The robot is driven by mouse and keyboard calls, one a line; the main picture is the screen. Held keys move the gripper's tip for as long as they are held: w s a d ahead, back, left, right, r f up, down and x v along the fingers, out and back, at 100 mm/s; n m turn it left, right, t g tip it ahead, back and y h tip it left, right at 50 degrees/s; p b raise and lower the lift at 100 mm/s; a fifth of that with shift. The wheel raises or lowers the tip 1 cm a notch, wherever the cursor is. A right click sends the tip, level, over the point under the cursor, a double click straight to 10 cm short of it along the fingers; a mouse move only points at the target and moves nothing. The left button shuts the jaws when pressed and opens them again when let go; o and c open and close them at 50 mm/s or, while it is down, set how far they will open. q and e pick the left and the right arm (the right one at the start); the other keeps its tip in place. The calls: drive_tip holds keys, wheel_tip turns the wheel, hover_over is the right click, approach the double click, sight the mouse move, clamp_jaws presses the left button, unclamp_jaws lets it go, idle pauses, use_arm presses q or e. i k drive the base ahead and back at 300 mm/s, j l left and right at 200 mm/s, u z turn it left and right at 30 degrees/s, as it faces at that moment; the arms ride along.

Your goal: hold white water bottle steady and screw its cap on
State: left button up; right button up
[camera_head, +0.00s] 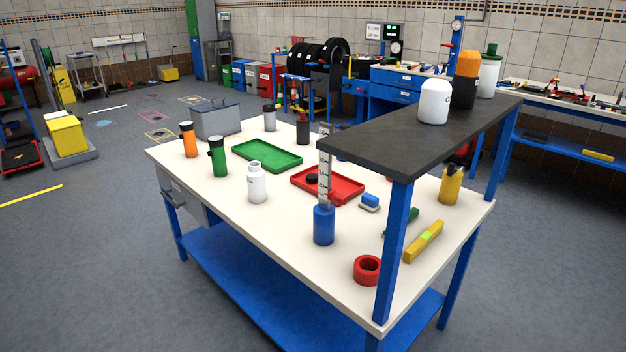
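A white bottle (257,184) stands upright on the white tabletop (225,238) of the workbench, left of centre. Its narrow neck is on top and no cap shows on it. A small black round piece (312,179) lies at the left end of the red tray (345,190); it looks like a cap, but it is too small to be sure. Neither of my grippers shows in the head view.
A green tray (268,157), a green bottle (218,160) and an orange bottle (188,142) stand near the white bottle. A blue cylinder (324,226) with a ruler is to its right. A dark raised shelf (400,140) overhangs the bench's right side. The front left tabletop is clear.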

sight(256, 176)
drive_tip(key=i+j+z, duration=0.3)
drive_tip(key=i+j, duration=0.15)
drive_tip(key=j, duration=0.15)
drive_tip(key=i+j+z, duration=0.35)
drive_tip(key=j, duration=0.3)
drive_tip(key=i+j+z, duration=0.15)
drive_tip(key=j, duration=0.25)
drive_tip(key=i+j+z, duration=0.15)
drive_tip(key=j, duration=0.25)
drive_tip(key=i+j+z, duration=0.2)
drive_tip(key=j, duration=0.2)
drive_tip(key=k, duration=0.05)
